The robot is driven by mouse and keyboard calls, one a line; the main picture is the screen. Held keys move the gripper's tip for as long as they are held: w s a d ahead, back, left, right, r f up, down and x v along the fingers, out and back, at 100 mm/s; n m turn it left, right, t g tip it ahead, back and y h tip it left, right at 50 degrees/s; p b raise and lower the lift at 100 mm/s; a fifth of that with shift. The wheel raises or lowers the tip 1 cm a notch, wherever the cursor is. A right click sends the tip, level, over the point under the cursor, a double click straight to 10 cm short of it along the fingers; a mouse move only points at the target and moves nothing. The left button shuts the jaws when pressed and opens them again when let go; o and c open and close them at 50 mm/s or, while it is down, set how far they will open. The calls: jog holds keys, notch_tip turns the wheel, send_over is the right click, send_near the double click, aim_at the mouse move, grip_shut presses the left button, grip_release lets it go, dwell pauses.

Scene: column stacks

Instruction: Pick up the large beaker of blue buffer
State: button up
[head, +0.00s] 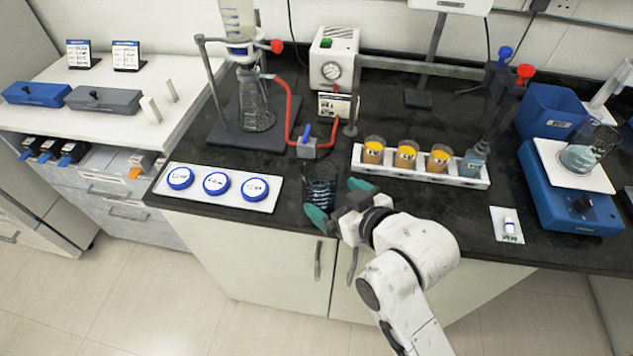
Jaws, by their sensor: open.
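A clear beaker with dark blue liquid (319,186) stands upright on the black bench near its front edge. My gripper (332,197) is open at this beaker, with one green finger at its near side and the other at its right. I cannot tell whether either finger touches the glass. The near finger hides part of the beaker's base. Another glass beaker with bluish content (590,150) sits on the white plate of a blue device at the right.
A white tray with blue-lidded dishes (222,188) lies left of the beaker. A white rack (420,173) with yellow-topped jars stands to the right. Behind are a clamp stand with a flask (257,110), red tubing (294,105) and a small valve block (307,150).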

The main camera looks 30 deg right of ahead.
aim_at(310, 173)
jog(key=shift+p+x, duration=0.45)
jog(key=shift+x, duration=2.8)
jog(key=shift+c, duration=0.3)
jog(key=shift+r, duration=0.1)
jog(key=c, duration=1)
jog(key=shift+r, duration=0.15)
jog(key=shift+c, duration=0.2)
jog(key=shift+r, duration=1.45)
jog(key=s+a+r+p, duration=0.2)
jog(key=s+r+p, duration=0.2)
jog(key=s+r, duration=0.5)
jog(key=shift+s+r+p, duration=0.3)
jog(key=shift+s+r, duration=0.1)
jog(key=shift+s, duration=1.85)
